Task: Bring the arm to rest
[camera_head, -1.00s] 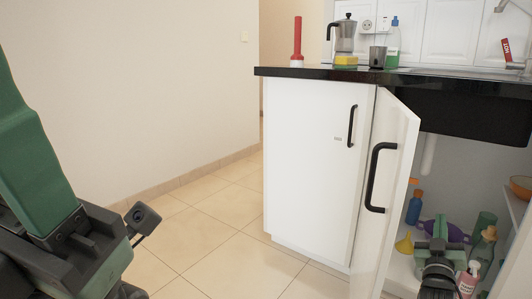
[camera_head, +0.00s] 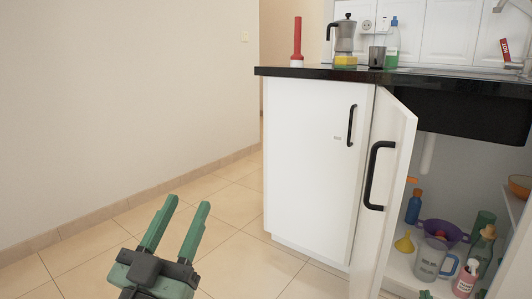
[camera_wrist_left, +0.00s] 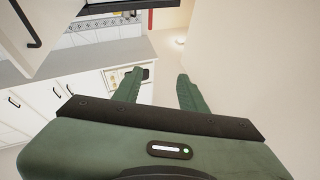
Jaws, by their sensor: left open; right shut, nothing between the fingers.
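My left gripper (camera_head: 187,204) is low in the head view, left of the white cabinet. Its two green fingers are apart and point away over the tiled floor, with nothing between them. The left wrist view shows the same open fingers (camera_wrist_left: 160,78), also empty. Only a small green tip of my right gripper (camera_head: 425,295) shows at the bottom edge of the head view, below the open cupboard. It is shut with nothing visible in it, and the rest of it is out of frame.
The cabinet door (camera_head: 384,190) stands open. A moka pot (camera_head: 344,35) stands on the dark counter (camera_head: 300,72). The floor (camera_head: 240,235) between wall and cabinet is clear.

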